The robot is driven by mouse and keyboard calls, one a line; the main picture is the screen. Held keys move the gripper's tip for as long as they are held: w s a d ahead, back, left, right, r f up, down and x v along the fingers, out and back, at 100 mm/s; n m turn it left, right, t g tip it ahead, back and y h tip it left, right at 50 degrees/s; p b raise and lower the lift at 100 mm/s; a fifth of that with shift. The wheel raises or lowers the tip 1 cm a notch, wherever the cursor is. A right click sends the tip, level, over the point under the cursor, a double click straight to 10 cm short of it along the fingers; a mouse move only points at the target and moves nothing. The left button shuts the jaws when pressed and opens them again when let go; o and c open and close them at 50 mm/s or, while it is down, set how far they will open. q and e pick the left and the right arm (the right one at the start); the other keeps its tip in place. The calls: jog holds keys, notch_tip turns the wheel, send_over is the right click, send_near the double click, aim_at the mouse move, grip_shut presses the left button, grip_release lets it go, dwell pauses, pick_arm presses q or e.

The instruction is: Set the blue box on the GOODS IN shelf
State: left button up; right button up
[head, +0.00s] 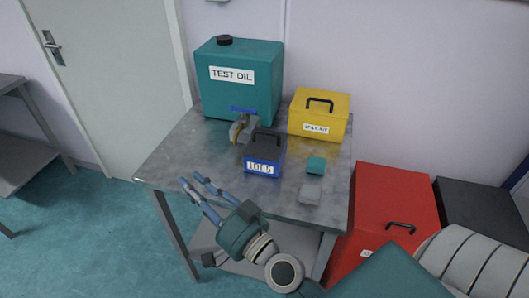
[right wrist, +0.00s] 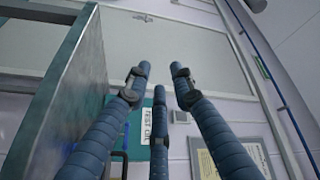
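The blue box (head: 263,168) has a dark lid, a black handle and a label reading LOT 5. It stands upright on the metal table (head: 200,150) in the head view. My right gripper (head: 193,183) is at the table's front left edge, to the left of the box and apart from it. Its fingers are spread and empty; the right wrist view shows them apart too (right wrist: 160,75). My left gripper is not in view. I cannot make out a GOODS IN sign in either view.
A teal TEST OIL container (head: 240,95) and a yellow box (head: 320,112) stand behind the blue box. A small teal block (head: 316,165) and a grey block (head: 311,189) lie to its right. A red box (head: 390,205) stands right of the table. A door (head: 110,80) is at left.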

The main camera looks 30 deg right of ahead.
aim_at(266, 146)
jog(key=w+d+r+m+t+h, duration=0.1)
jog(key=d+r+m+t+h, duration=0.15)
jog(key=d+m+h, duration=0.75)
jog(key=d+f+m+g+h, duration=0.55)
jog(key=d+m, duration=0.25)
jog(key=d, duration=0.2)
jog(key=shift+g+y, duration=0.3)
jog(key=shift+y, duration=0.15)
jog(key=p+x, duration=0.1)
jog(key=x, duration=0.4)
jog(key=shift+d+f, duration=0.15)
jog(key=shift+d, duration=0.1)
jog(key=p+x, duration=0.1)
jog(key=x, duration=0.2)
jog(key=shift+w+d, duration=0.1)
jog(key=shift+w, duration=0.15)
jog(key=shift+w+d, duration=0.3)
jog(key=shift+w, duration=0.15)
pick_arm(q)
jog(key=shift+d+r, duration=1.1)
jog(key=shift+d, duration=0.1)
